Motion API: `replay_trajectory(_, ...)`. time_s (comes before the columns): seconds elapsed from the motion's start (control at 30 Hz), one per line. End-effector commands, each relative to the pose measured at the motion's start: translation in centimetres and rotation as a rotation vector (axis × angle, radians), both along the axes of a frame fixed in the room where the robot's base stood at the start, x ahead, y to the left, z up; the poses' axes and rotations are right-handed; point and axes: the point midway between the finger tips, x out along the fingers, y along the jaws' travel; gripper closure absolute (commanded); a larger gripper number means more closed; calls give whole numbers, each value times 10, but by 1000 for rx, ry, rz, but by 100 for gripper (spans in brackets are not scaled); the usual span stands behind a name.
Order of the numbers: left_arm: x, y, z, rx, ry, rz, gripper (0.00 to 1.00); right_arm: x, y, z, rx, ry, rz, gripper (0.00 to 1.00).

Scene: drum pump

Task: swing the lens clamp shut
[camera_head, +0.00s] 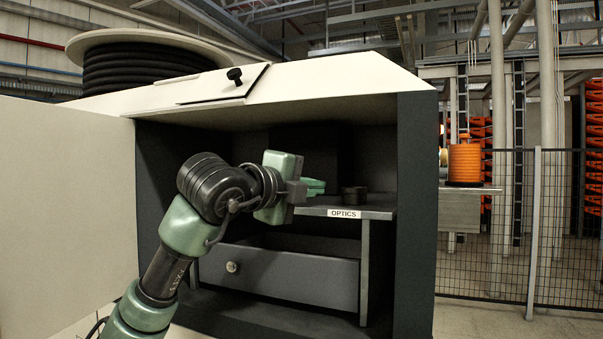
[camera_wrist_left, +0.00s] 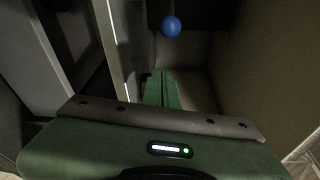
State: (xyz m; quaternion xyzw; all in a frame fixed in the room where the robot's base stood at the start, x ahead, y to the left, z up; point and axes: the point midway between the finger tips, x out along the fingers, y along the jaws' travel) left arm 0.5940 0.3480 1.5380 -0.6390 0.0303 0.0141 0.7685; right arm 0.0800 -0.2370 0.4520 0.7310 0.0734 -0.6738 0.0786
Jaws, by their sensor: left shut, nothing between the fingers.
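My left gripper (camera_head: 314,187) reaches into the open cabinet, just above the shelf labelled OPTICS (camera_head: 378,214). In the left wrist view its green fingers (camera_wrist_left: 160,88) are together with nothing between them. A blue ball-shaped knob (camera_wrist_left: 171,27) shows beyond the fingertips in that view, apart from them, in front of a dark block. A low dark round piece (camera_head: 354,195) sits on the shelf, right of the gripper in the head view. I cannot tell whether it belongs to the lens clamp. The clamp itself is not clearly visible. My right gripper is out of view.
The cabinet door (camera_head: 62,200) stands open on the left. A dark side wall (camera_head: 415,210) bounds the opening on the right. A drawer (camera_head: 290,276) with a round knob lies below the shelf. A cable reel (camera_head: 145,68) is on top. A mesh fence stands outside, right.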

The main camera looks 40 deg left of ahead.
Motion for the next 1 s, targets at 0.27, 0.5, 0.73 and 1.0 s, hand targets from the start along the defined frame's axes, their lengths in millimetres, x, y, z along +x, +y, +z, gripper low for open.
replay_trajectory(0.27,18,23,6,1,1,4,100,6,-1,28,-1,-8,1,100)
replay_trajectory(0.5,13,36,7,0,-1,-1,100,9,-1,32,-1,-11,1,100)
replay_trajectory(0.73,13,37,6,0,-1,-1,100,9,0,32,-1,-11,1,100)
replay_trajectory(1.0,10,40,5,-2,0,-23,100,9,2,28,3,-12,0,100)
